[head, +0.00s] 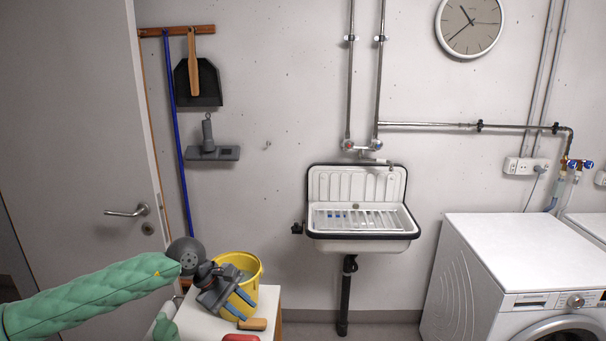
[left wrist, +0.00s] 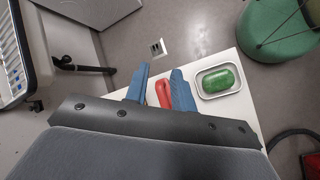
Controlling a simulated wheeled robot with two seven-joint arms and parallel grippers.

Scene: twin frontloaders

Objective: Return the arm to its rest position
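My left arm, in a green quilted sleeve (head: 95,298), reaches in from the left in the head view. Its left gripper (head: 240,306) is above the small white table (head: 200,325), in front of the yellow bucket (head: 250,262). In the left wrist view the two blue fingers of this gripper (left wrist: 159,72) stand apart with nothing held between them. A red object (left wrist: 163,94) shows in the gap, apparently lower down on the table. My right gripper is in neither view.
A green soap bar (left wrist: 220,80) lies in a white dish on the table. A wooden handle (head: 252,324) is near the table edge. A sink (head: 360,218) hangs on the wall, with a washing machine (head: 520,252) at right. A green stool (left wrist: 280,30) stands beyond the table.

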